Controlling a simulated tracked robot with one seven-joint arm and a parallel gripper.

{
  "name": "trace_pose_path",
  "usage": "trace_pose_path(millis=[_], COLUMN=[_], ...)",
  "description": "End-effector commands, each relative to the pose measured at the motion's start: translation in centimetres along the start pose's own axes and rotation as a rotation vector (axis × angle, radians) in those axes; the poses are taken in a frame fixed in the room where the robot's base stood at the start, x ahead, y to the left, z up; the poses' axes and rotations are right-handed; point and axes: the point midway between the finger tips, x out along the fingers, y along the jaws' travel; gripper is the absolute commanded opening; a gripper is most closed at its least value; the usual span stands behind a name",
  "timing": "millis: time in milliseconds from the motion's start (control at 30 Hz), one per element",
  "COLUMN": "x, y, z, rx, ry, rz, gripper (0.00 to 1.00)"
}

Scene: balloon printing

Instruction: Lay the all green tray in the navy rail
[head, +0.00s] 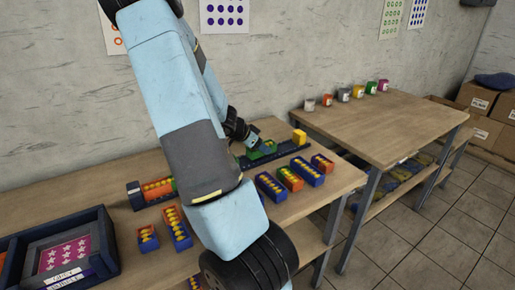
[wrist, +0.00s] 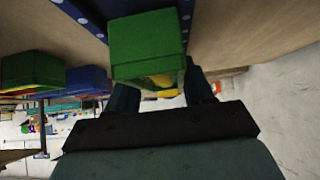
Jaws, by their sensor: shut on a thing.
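The green tray (head: 262,151) is at the navy rail (head: 290,149) towards the back of the near table, in the head view. In the wrist view the green tray (wrist: 147,45) fills the space ahead of the fingers, with something yellow at its lower edge. My gripper (wrist: 162,93) is shut on it. The dotted navy rail (wrist: 82,12) shows behind the tray. I cannot tell whether the tray rests in the rail or is just above it. In the head view my gripper (head: 245,138) is partly hidden by my arm.
Blue trays (head: 270,187) and an orange-green one (head: 290,178) lie in front. More trays (head: 177,228) lie left of my arm. A navy box (head: 108,240) is at front left. The right table (head: 380,125) is mostly clear.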

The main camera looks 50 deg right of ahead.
Motion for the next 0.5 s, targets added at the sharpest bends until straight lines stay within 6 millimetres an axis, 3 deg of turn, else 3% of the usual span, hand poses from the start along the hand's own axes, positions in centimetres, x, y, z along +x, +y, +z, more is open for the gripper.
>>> trace_pose_path(millis=[433,467,500], x=[0.59,0.59,0.59], y=[-0.01,-0.01,-0.01], z=[0.67,0.67,0.67], rx=[0.0,0.0,-0.001], ry=[0.0,0.0,0.0], rz=[0.0,0.0,0.0], gripper=[0.16,0.53,0.57])
